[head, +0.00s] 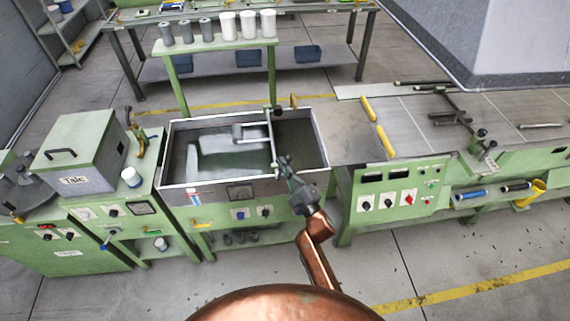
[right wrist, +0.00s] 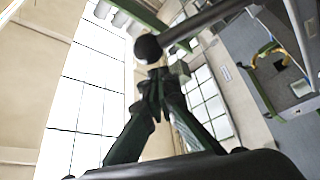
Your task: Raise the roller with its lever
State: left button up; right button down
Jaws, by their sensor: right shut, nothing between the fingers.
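A grey roller frame (head: 250,132) sits over the water bath (head: 322,150). A dark lever bar (head: 270,135) runs beside it, with a round dark knob (head: 276,110) at its far end. My right gripper (head: 284,160) is over the bath's near right part, at the near end of the bar. In the right wrist view its shut fingers (right wrist: 157,75) point at a dark ball knob (right wrist: 148,48) on a rod (right wrist: 205,20). The knob is just beyond the fingertips, not between them; I cannot tell whether they touch. My left gripper is out of view.
Right of the bath is a green panel (head: 390,200) with knobs under a long table, where another lever (head: 482,133) stands. Behind the bath, a green shelf (head: 215,44) holds cups. A grey overhead housing (head: 480,40) hangs upper right.

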jog(key=s+d, duration=0.2)
jog(key=s, duration=0.7)
jog(key=shift+d+f+b, duration=0.35)
jog(key=shift+f, duration=0.1)
